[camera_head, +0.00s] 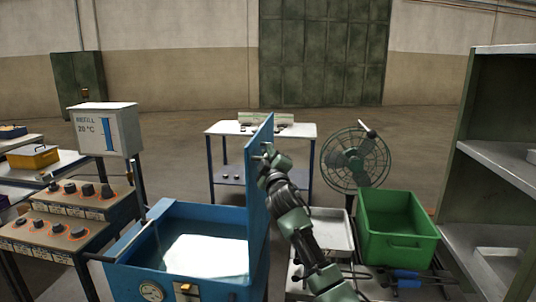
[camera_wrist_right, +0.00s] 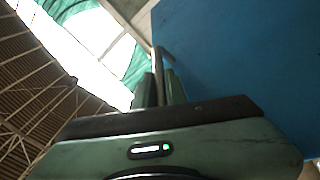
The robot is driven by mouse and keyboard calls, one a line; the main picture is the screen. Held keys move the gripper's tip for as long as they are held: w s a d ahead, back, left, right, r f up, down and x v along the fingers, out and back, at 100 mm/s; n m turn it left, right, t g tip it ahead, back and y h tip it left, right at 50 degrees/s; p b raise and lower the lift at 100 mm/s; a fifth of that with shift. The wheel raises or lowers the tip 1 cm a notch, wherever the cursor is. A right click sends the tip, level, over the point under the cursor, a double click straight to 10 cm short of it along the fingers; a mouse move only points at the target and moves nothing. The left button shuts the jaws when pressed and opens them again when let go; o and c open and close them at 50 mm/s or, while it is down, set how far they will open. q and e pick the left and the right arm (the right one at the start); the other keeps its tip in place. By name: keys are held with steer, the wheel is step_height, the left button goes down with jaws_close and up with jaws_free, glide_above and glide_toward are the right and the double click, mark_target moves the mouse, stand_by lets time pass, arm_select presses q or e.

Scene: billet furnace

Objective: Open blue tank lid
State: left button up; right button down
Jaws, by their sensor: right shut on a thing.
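The blue tank (camera_head: 185,290) stands at the lower middle of the head view with water inside. Its blue lid (camera_head: 257,190) is raised and stands about upright along the tank's right side. My right gripper (camera_head: 268,158) is at the upper part of the lid's right face. In the right wrist view, my right gripper's fingers (camera_wrist_right: 160,88) are shut around a thin metal handle (camera_wrist_right: 157,60) beside the lid's blue face (camera_wrist_right: 240,60). My left gripper is not in view.
A green crate (camera_head: 397,240) and a pale tray (camera_head: 330,230) are right of the tank. A fan (camera_head: 355,158) stands behind them. Control boxes (camera_head: 85,200) are at left, below a refill sign box (camera_head: 105,130). A shelf (camera_head: 510,160) is far right. Open floor lies behind.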

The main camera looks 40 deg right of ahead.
mark_target(246, 170)
steer(key=shift+f, duration=0.1)
stand_by(0.7)
steer(key=shift+w+a, duration=0.2)
steer(key=shift+w, duration=0.1)
steer(key=w+a+n+y, duration=0.1)
steer(key=w+a+n, duration=0.1)
steer(key=w+a, duration=0.3)
steer(key=shift+w+a+n+p, duration=0.15)
steer(key=shift+w+n+p, duration=0.15)
steer(key=shift+w+p, duration=0.15)
steer(key=c, duration=1.5)
jaws_free()
steer(key=shift+o, duration=0.2)
steer(key=b+v, duration=0.2)
steer(key=v, duration=0.5)
steer(key=shift+s+a, duration=0.15)
steer(key=shift+s, duration=0.25)
